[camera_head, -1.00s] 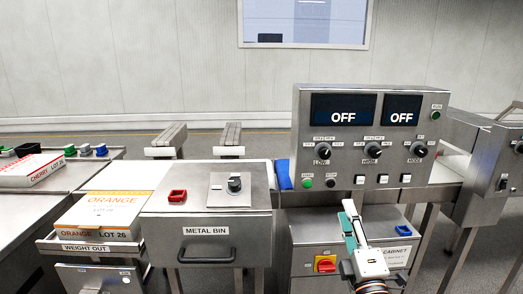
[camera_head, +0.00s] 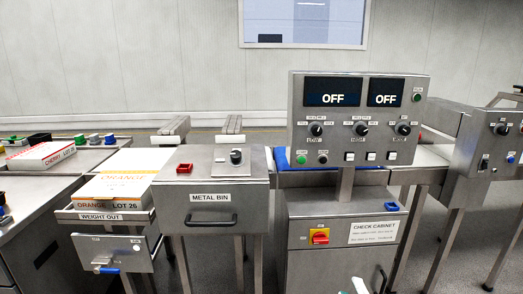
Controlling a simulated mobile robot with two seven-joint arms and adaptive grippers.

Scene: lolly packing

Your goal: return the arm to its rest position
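Only a small part of an arm of mine, most likely the right one, shows at the bottom edge. A white piece that looks like my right gripper (camera_head: 360,285) is cut off by the frame in front of the check cabinet (camera_head: 340,262). Its fingers cannot be made out, and I see nothing held. My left gripper is not in view.
The control panel (camera_head: 358,115) reads OFF on both displays. The closed metal bin (camera_head: 213,218) stands left of the cabinet. The orange box (camera_head: 110,205) sits on the weight-out chute, and a cherry box (camera_head: 40,156) lies further left. Conveyor frames stand at right.

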